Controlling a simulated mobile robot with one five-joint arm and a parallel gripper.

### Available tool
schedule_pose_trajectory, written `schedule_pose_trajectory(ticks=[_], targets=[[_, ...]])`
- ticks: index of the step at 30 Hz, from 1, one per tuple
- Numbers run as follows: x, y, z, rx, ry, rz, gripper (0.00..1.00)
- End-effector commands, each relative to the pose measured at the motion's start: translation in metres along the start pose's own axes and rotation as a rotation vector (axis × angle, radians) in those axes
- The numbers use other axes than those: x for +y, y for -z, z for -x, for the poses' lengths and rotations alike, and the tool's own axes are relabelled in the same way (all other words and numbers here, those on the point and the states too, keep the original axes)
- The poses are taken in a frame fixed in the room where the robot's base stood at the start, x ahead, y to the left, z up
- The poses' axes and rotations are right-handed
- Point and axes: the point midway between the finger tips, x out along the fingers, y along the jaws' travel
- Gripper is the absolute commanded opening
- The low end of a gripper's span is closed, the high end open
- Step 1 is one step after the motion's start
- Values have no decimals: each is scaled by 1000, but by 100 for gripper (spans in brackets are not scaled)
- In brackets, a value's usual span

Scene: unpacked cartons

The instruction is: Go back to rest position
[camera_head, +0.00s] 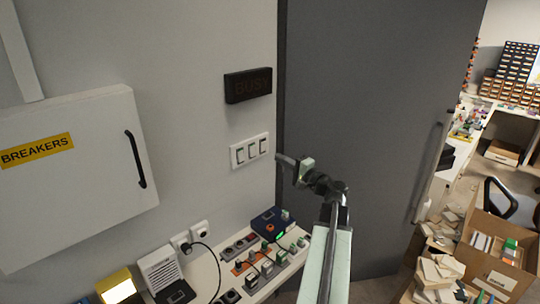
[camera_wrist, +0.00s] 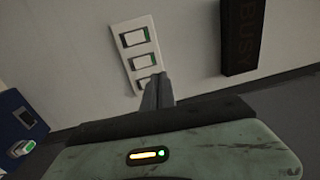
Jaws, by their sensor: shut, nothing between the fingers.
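My gripper (camera_head: 282,159) is raised at the end of my extended arm, in front of the wall beside the grey door. Its fingers are shut and empty. Its tip appears close to the right end of a white three-switch panel (camera_head: 249,151); I cannot tell whether it touches. In the wrist view, the shut fingers (camera_wrist: 157,92) overlap the lower end of the switch panel (camera_wrist: 136,50) and hide part of its lowest switch.
A dark BUSY sign (camera_head: 248,85) hangs above the switches. A white BREAKERS cabinet (camera_head: 75,175) is at left. A shelf below holds a blue device (camera_head: 270,223) and several small switches. The grey door (camera_head: 375,130) stands right. Cartons (camera_head: 495,250) clutter the floor at right.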

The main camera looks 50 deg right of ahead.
Motion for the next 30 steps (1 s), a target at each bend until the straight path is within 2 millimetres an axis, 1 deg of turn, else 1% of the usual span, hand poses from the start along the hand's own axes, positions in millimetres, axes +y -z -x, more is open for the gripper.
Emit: schedule_pose_trajectory(ticks=[1,3,6,20,22,23,25,26,27,29,30], targets=[[-2,-1,6,0,0,0,0],[-3,-1,11,-1,0,0,0],[-3,-1,14,-2,0,0,0],[-3,-1,13,-3,0,0,0],[0,-8,9,-16,-9,4,0],[3,-14,4,-30,-20,8,0],[16,-40,-12,-86,-65,28,0],[24,-57,-22,-120,-92,41,0],[36,-82,-35,-174,-136,62,0],[59,-127,-54,-269,-213,103,0],[75,-159,-64,-336,-266,133,0]])
